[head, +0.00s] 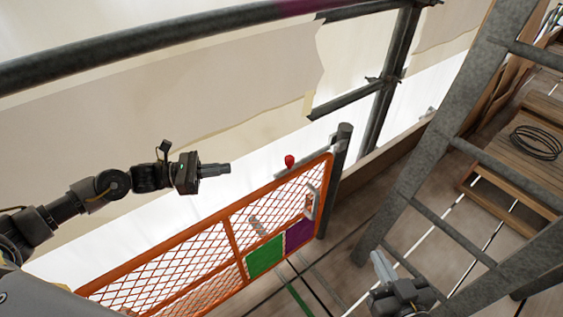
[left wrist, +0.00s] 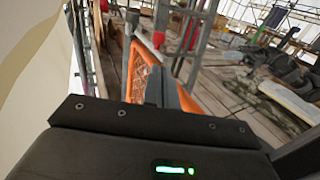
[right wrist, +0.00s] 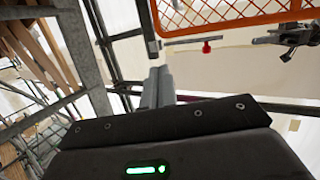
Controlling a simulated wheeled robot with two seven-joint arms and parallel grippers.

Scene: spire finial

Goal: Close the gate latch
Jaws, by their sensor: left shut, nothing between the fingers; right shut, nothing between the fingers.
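The orange mesh gate (head: 228,240) runs from lower left to a dark grey post (head: 342,152), its free end beside that post. On its top rail lies a grey latch bar (head: 312,157) with a red knob (head: 289,161); the knob also shows in the right wrist view (right wrist: 206,47). I cannot tell whether the bar's end enters the post. My left gripper (head: 229,168) is shut and empty, left of the knob and apart from it. My right gripper (head: 378,258) is shut and empty, low and right of the post, touching nothing visible.
A grey ladder-like frame (head: 447,125) stands right of my right gripper. Behind it is a wooden stack (head: 515,150) with a coiled black cable (head: 537,142). A thick dark rail (head: 150,42) crosses the top left. Green (head: 264,258) and purple (head: 299,235) panels hang on the gate.

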